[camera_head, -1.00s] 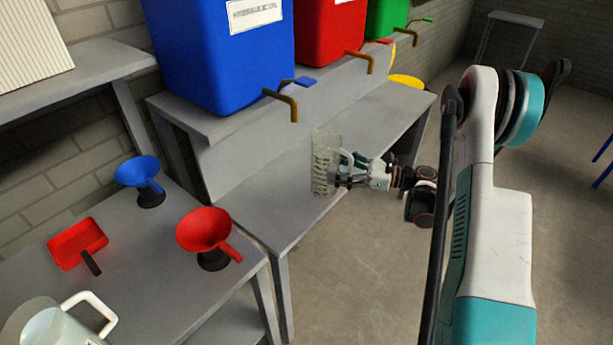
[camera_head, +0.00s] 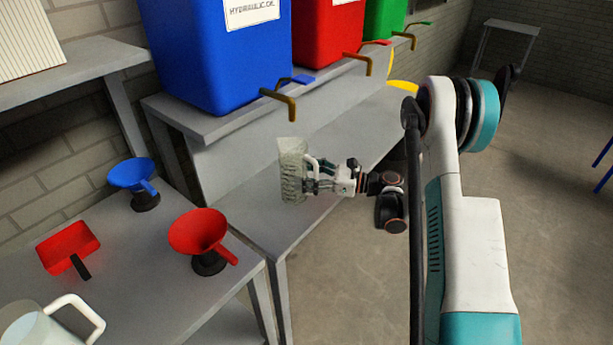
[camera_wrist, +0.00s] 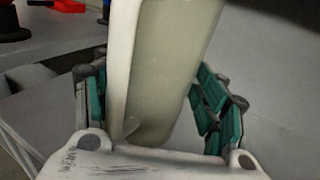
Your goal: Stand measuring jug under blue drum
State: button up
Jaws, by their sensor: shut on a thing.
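The clear measuring jug (camera_head: 292,172) is upright in my gripper (camera_head: 318,177), which is shut on its handle side. In the head view the jug is in front of the blue drum (camera_head: 218,50), below its brass tap (camera_head: 283,98). I cannot tell whether its base touches the lower shelf or is a little above it. In the wrist view the jug (camera_wrist: 165,70) fills the middle, with the gripper fingers on both sides. The blue drum stands on the raised shelf and its label reads hydraulic oil.
A red drum (camera_head: 330,40) and a green drum (camera_head: 384,22) stand to the right. The left bench holds a blue funnel (camera_head: 132,175), a red funnel (camera_head: 199,232), a red scoop (camera_head: 68,247) and another jug (camera_head: 35,330). The lower shelf (camera_head: 225,155) is clear left of the held jug.

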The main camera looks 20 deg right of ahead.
jog(key=o, duration=1.3)
jog(key=shift+f, duration=0.1)
jog(key=shift+o, duration=0.2)
jog(key=p+v, duration=0.2)
jog(key=v, duration=1)
jog(key=shift+p, duration=0.3)
